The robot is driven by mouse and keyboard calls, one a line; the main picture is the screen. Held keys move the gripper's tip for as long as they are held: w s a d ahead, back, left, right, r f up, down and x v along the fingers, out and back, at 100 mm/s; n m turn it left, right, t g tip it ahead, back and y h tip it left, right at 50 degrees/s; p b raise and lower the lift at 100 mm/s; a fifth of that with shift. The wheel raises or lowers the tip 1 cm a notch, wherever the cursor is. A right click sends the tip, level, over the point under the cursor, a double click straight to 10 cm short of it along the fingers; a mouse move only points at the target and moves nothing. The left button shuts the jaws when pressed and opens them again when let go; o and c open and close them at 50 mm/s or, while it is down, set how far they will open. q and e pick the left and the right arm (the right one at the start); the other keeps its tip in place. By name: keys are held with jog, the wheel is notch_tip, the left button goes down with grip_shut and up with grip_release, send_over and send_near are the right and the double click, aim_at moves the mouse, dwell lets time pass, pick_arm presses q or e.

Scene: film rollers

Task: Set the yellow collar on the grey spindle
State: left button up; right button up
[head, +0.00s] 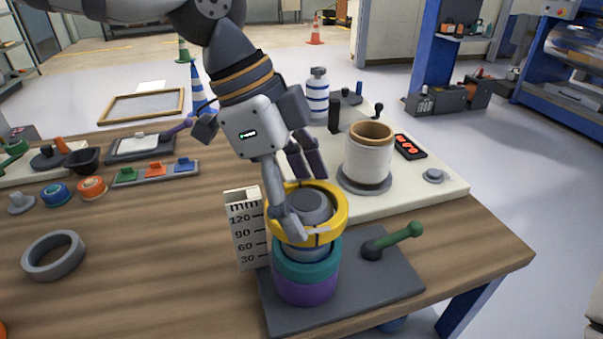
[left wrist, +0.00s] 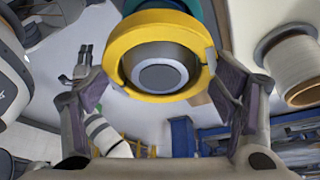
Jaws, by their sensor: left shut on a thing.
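The yellow collar (head: 335,215) sits around the upper part of the grey spindle (head: 310,205), above a teal ring (head: 318,265) and a purple ring (head: 308,291). A short stretch of spindle shows between yellow and teal. My left gripper (head: 301,196) is shut on the collar from above, a finger on either side. In the left wrist view the collar (left wrist: 122,62) circles the round spindle end (left wrist: 158,76), between the fingers (left wrist: 160,80).
A white height gauge (head: 246,230) stands close left of the spindle. A green-handled lever (head: 405,238) rises from the dark base plate (head: 385,285) on the right. A white spool (head: 368,160) stands behind. A loose grey ring (head: 53,256) lies at left.

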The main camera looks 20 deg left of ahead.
pick_arm(q)
jog(key=shift+f, duration=2.55)
jog(key=o, duration=1.2)
jog(key=v, duration=1.2)
jog(key=shift+d, duration=0.1)
